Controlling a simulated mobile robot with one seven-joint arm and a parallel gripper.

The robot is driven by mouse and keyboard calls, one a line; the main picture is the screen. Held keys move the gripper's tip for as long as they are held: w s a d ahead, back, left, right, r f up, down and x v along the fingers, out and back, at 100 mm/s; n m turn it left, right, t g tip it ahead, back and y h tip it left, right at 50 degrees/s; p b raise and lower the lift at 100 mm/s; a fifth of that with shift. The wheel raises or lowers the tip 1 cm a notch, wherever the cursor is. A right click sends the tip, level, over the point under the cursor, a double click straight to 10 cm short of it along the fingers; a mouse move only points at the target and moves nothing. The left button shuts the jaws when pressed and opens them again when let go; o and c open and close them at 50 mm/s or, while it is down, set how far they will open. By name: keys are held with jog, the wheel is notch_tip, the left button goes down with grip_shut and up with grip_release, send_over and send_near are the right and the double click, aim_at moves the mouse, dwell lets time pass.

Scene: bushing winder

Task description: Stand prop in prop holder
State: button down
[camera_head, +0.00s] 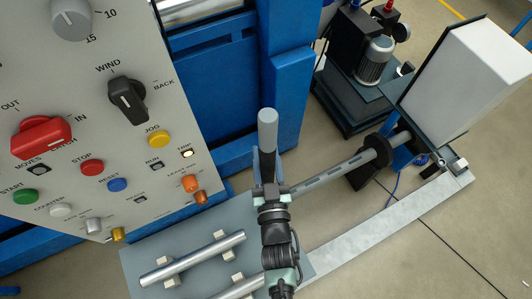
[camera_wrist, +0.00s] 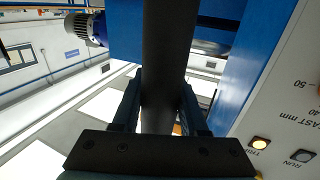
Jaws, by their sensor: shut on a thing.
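My gripper (camera_head: 270,188) is shut on the prop (camera_head: 267,138), a dark grey round bar with a lighter rounded end. The bar points up in the head view, away from my wrist, in front of the blue machine frame. In the wrist view the prop (camera_wrist: 165,50) runs between both fingers to the top edge, and the gripper (camera_wrist: 160,105) shows a finger on each side of it. Its lower part is hidden by the gripper in the head view. I cannot pick out the prop holder with certainty.
A grey plate (camera_head: 135,262) at the bottom bears a silver bar (camera_head: 193,259) on pale blocks; a second bar is partly behind my arm. A control panel (camera_head: 75,130) stands at left. A slotted shaft (camera_head: 335,175) with a black disc (camera_head: 379,150) reaches right to a pale box (camera_head: 470,75).

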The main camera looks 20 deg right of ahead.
jog(key=shift+c, duration=1.8)
grip_release()
jog(key=s+a+b, duration=0.1)
jog(key=s+a, duration=0.1)
jog(key=s, duration=1)
jog(key=shift+s, duration=0.4)
